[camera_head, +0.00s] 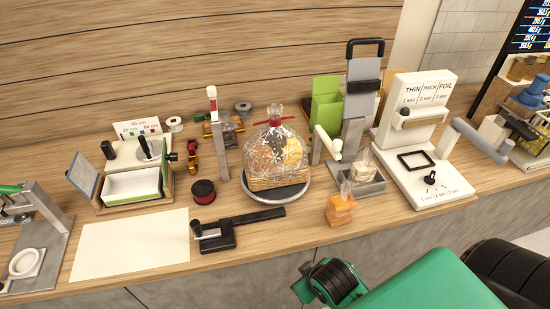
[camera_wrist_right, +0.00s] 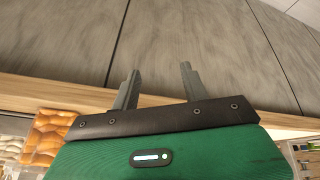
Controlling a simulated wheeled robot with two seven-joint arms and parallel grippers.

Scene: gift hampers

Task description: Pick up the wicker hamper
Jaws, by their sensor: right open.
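The wicker hamper (camera_head: 278,182) stands upright on a round grey turntable (camera_head: 276,194) in the middle of the counter. It is a low woven basket wrapped in clear, snowflake-printed film, gathered at the top with a red tie. Dark and yellow goods show through the film. My right gripper (camera_wrist_right: 158,88) is open and empty in the right wrist view, facing the grey counter front below the wooden edge. The hamper does not show in that view. In the head view my green right arm is at the lower right, apart from the hamper. My left gripper is not in view.
A black tool (camera_head: 238,229) lies in front of the turntable. A bag of orange goods (camera_head: 340,209) stands to its right; a grey post (camera_head: 219,147) rises to its left. A white sealing station (camera_head: 425,167) stands further right. A blank sheet (camera_head: 131,243) lies front left.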

